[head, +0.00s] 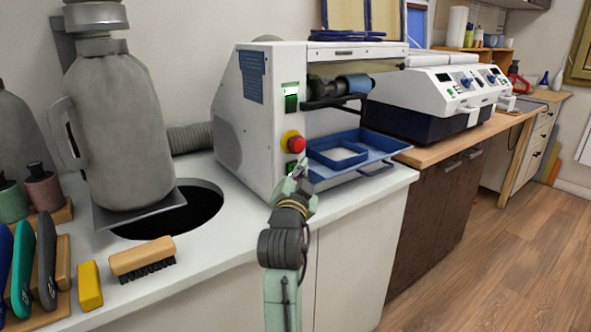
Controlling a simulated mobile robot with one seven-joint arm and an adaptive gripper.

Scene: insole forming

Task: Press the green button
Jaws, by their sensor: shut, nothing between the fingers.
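The white machine (235,125) on the counter has a green-lit rectangular switch (291,103) on its front panel. A red round knob on a yellow base (293,143) sits below that. A second, smaller dark green button (291,169) sits lowest on the panel, partly hidden by my gripper. My gripper (303,165) is shut and empty, its tip pointing up at the panel just beside this lower button. I cannot tell whether the tip touches the button or the panel.
A blue tray (380,146) juts out of the machine right of my gripper. A grey jug-shaped vessel (115,120) stands left over a dark round opening (200,210). A brush (142,258) and a yellow block (90,285) lie front left. The counter's front edge is below my arm.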

